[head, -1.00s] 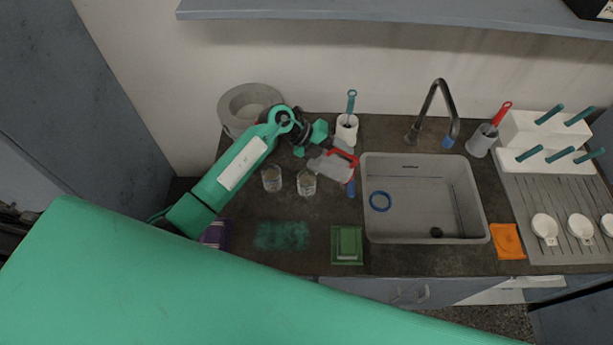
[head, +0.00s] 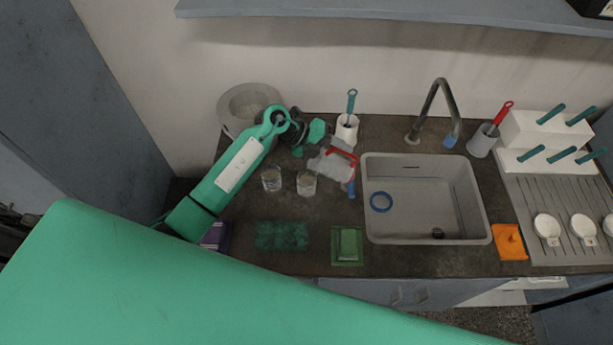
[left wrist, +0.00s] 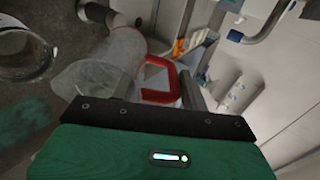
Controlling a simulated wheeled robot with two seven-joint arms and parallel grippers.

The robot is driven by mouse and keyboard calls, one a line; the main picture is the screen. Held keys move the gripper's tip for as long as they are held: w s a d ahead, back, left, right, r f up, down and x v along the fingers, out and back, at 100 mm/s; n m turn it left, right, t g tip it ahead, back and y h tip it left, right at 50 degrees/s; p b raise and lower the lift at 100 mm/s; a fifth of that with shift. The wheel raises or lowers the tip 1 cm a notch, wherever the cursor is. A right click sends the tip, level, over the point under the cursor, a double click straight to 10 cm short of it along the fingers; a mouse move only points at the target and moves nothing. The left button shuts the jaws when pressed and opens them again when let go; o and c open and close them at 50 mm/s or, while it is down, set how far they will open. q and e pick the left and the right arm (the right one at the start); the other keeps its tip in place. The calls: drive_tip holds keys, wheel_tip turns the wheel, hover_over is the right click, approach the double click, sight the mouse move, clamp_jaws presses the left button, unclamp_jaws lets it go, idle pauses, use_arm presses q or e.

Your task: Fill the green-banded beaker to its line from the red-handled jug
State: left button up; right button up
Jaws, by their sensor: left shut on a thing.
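The jug (head: 332,168) is translucent with a red handle (head: 343,153). My left gripper (head: 328,149) is shut on it and holds it right of the two clear beakers. The jug looks tilted, its body towards the beakers. In the left wrist view the jug (left wrist: 95,76) and its red handle (left wrist: 161,82) show beyond the gripper housing; the fingertips are hidden. One beaker (head: 306,183) stands close left of the jug, the other beaker (head: 271,178) further left. I cannot make out a green band or fill line on either. My right gripper is not in view.
The sink (head: 425,200) with a blue ring (head: 381,201) lies right of the jug. A white holder (head: 347,130) with a teal-handled tool stands behind it. A green sponge (head: 348,244) and dark green mat (head: 282,236) lie in front. A round grey vessel (head: 248,105) stands at back left.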

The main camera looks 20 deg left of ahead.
use_arm(q)
drive_tip(key=shift+a+r+h+b, duration=0.2)
drive_tip(key=shift+r+h+b, duration=0.1)
drive_tip(key=shift+b, duration=0.35)
idle(1.9)
